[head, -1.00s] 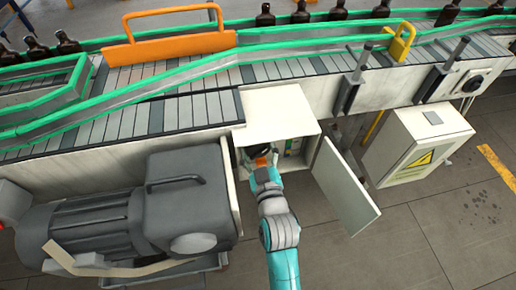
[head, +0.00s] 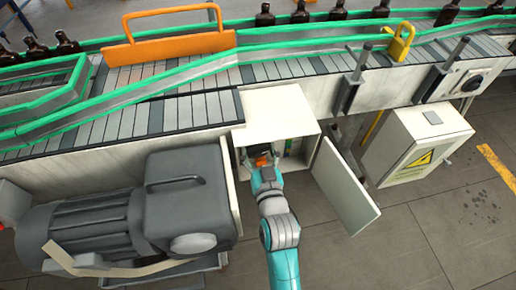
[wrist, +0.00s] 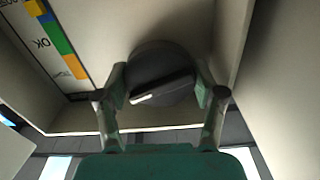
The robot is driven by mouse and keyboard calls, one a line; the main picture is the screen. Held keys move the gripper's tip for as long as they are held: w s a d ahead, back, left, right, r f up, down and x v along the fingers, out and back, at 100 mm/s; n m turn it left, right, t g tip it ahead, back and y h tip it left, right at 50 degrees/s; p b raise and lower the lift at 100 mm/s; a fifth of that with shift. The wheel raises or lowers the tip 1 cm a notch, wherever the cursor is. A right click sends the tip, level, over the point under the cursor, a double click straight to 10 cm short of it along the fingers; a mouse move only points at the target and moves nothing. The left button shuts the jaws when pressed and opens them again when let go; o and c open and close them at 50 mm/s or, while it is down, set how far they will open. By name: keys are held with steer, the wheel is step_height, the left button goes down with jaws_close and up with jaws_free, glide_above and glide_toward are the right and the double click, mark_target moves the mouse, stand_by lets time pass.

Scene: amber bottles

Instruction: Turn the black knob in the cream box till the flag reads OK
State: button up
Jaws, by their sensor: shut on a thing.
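The cream box (head: 275,112) hangs under the conveyor in the head view, with its door (head: 343,190) open to the right. My gripper (head: 262,160) reaches into it. At upper left is a white panel with a coloured strip (wrist: 58,40) and the word OK, upside down. I cannot tell which reading is indicated.
A large grey motor (head: 120,215) stands close to the left of the box. A second cream cabinet (head: 415,145) with a yellow warning sign is at the right. The conveyor (head: 200,110) with bottles runs above. The floor in front of the door is clear.

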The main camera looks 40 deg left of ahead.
steer(key=o, duration=0.9)
steer(key=shift+c, duration=0.2)
steer(key=v, duration=1.2)
